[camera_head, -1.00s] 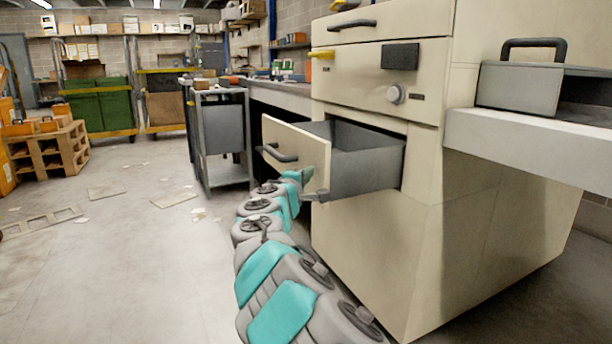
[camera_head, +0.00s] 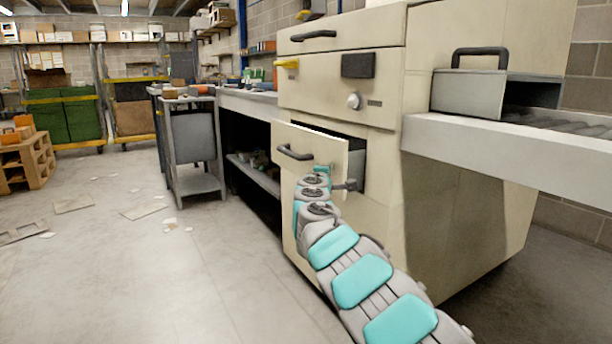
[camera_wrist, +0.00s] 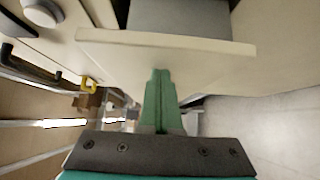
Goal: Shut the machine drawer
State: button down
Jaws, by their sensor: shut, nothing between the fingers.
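The machine drawer (camera_head: 326,146) is partly open, low in the cream machine (camera_head: 395,110). Its cream front panel with a dark handle stands out from the body, and a short stretch of its grey side shows. In the wrist view the drawer's front panel (camera_wrist: 215,65) crosses the top, with its grey inside behind. My gripper (camera_wrist: 158,74) is shut and empty. Its green fingers point at the panel's outer face and overlap it in the picture; I cannot tell if they touch. In the head view my arm hides most of the gripper, at the panel's lower right.
A closed drawer (camera_head: 335,38) and a knob (camera_head: 354,101) are above. A roller conveyor (camera_head: 500,150) juts out on the right. A grey cart (camera_head: 194,145) and a workbench stand left of the machine. The floor at left is mostly clear, with flat scraps.

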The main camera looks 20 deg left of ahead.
aim_at(352, 166)
jog(key=w+d, duration=0.2)
jog(key=w, duration=0.1)
jog(key=w+d+p, duration=0.1)
jog(key=w+d, duration=0.2)
jog(key=shift+w+d, duration=0.35)
jog(key=shift+w, duration=0.05)
jog(key=shift+d, duration=0.1)
